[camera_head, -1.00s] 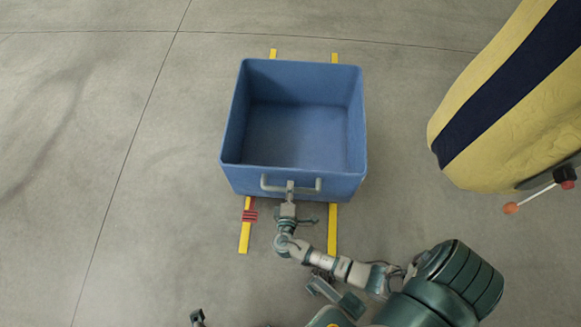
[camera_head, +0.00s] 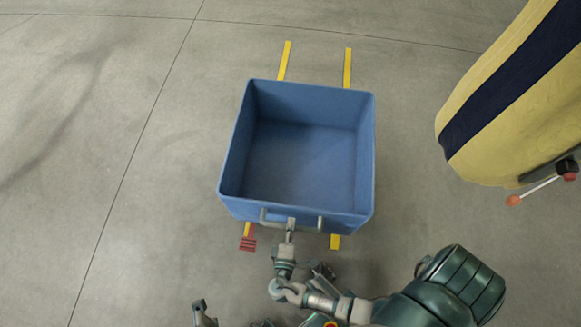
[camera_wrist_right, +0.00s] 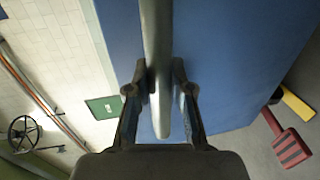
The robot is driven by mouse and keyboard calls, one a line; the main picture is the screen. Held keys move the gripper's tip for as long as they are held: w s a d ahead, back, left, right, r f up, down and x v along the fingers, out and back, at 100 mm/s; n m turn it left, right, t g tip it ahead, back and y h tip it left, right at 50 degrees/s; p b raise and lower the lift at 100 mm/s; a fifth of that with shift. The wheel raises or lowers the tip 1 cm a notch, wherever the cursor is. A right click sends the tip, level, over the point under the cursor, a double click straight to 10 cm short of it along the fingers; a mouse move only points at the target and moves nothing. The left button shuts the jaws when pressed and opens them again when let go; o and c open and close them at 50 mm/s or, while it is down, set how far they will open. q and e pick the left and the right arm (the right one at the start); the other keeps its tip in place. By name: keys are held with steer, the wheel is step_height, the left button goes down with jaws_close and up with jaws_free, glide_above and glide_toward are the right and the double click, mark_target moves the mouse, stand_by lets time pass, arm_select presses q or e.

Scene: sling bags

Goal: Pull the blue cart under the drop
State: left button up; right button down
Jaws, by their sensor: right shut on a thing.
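The blue cart (camera_head: 305,155) is an open, empty box in the middle of the head view, on the floor between two yellow lines. Its grey handle (camera_head: 305,224) is on the near side. My right gripper (camera_head: 290,232) is shut on the handle, and the right wrist view shows the handle bar (camera_wrist_right: 157,60) between its two fingers (camera_wrist_right: 158,85). The cart's blue wall (camera_wrist_right: 235,60) fills much of that view. The drop is not clearly identifiable.
A large yellow and navy hanging bag (camera_head: 510,95) is at the right, with a small orange-tipped lever (camera_head: 513,200). The floor at left is clear.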

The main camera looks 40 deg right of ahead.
steer(key=shift+s+d+f, duration=0.2)
steer(key=shift+s+f, duration=0.05)
steer(key=shift+f, duration=0.1)
steer(key=c, duration=1.1)
jaws_free()
steer(key=shift+o, duration=0.5)
steer(key=shift+w, duration=0.15)
steer(key=shift+r, duration=0.25)
